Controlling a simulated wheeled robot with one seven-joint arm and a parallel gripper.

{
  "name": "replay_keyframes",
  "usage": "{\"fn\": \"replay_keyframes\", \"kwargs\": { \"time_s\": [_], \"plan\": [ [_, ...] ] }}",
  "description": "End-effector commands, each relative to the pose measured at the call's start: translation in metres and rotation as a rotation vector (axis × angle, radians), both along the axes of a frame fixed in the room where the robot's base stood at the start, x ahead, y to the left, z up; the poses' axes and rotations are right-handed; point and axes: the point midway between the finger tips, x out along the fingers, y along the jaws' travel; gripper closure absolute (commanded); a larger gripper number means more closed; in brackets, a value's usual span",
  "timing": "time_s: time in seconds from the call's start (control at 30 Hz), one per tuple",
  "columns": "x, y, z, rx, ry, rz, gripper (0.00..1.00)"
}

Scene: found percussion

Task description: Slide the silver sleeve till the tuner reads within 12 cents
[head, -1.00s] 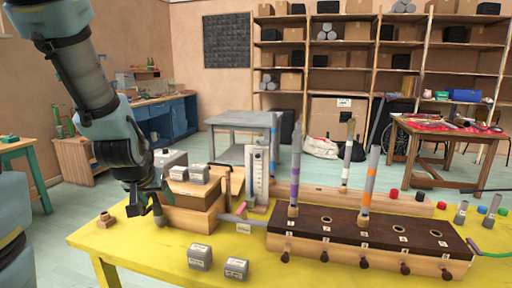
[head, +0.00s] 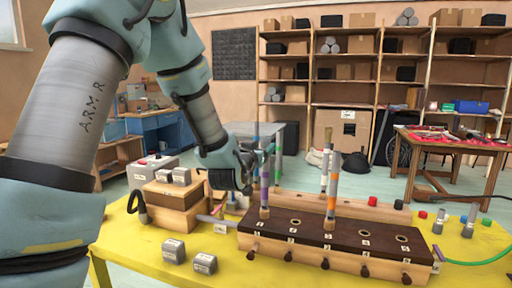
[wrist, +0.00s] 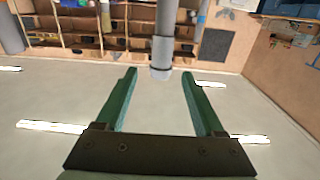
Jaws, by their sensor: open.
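My gripper (head: 270,152) is open and empty, at the upper part of the purple-banded tube (head: 264,195) on the dark-topped wooden chest (head: 300,228). In the wrist view, apparently upside down, a grey tube end with a wider silver sleeve (wrist: 162,52) lies in line with the gap between the green fingertips (wrist: 159,72). I cannot tell whether the tip is between the fingers or beyond them. The sleeve is hard to make out in the head view. An orange-banded tube (head: 332,200) stands farther right. No tuner reading is legible.
Stacked wooden boxes (head: 172,218) and a grey box (head: 152,167) stand left of the chest on the yellow table (head: 215,276). Small grey labelled blocks (head: 204,263) lie in front.

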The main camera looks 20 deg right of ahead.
Motion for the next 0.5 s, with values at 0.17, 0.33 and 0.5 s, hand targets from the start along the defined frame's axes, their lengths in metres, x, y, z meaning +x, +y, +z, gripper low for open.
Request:
{"fn": "replay_keyframes", "kwargs": {
  "time_s": [0.17, 0.33, 0.5],
  "plan": [
    [0.022, -0.021, 0.003, 0.0, 0.0, 0.0, 0.3],
    [0.034, -0.032, 0.001, 0.001, 0.001, 0.0, 0.3],
    [0.039, -0.036, 0.0, 0.001, 0.001, 0.0, 0.3]
  ]
}}
